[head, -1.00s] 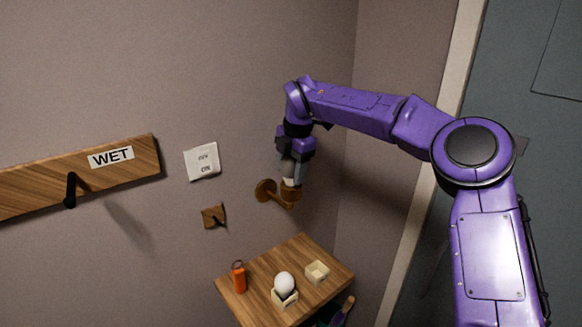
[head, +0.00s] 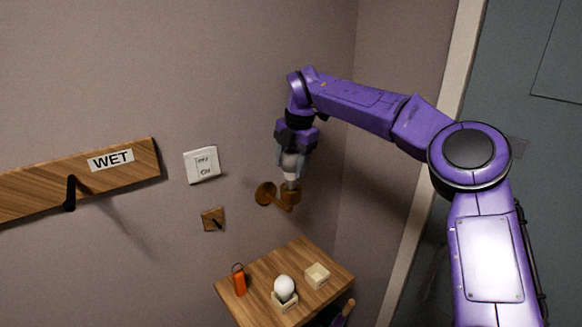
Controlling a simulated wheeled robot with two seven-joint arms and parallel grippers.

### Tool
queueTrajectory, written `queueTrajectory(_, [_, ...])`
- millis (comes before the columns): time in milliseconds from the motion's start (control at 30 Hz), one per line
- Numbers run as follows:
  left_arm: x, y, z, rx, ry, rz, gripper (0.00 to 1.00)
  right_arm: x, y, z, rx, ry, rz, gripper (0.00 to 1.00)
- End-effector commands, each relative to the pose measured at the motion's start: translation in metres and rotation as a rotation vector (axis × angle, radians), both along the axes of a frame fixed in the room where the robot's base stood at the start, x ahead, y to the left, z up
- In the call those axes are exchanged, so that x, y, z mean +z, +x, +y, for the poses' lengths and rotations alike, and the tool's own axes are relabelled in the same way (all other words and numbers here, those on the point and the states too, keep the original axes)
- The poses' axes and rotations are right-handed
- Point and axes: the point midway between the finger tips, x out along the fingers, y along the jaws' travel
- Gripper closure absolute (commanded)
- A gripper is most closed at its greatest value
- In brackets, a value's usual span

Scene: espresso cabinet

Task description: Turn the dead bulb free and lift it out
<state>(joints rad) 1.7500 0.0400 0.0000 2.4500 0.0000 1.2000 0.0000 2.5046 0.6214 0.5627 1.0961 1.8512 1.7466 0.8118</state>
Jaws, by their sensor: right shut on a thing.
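My right gripper (head: 291,166) points down at the wall lamp and is shut on the dead bulb (head: 290,161), whose pale glass shows between the fingers. The bulb is upright, and its narrow base sits right at the mouth of the brass socket (head: 290,196). I cannot tell whether the base is fully clear of the socket. The socket's brass arm joins a round wall plate (head: 265,194). Another white bulb (head: 284,287) stands in a small wooden holder (head: 285,301) on the shelf below. My left gripper is not in view.
The wooden shelf (head: 256,274) also bears an orange tagged item (head: 239,282) and an empty pale box (head: 317,276). A white switch plate (head: 202,164), a small wooden hook block (head: 213,219) and a board marked WET (head: 130,163) are on the wall.

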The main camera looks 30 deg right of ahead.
Motion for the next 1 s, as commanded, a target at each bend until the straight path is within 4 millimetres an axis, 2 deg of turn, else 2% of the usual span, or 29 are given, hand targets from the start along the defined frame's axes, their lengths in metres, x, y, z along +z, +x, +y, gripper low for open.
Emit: queueTrajectory(1000, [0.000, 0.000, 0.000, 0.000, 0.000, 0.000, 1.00, 0.049, 0.000, 0.000, 0.001, -0.002, -0.002, 0.72])
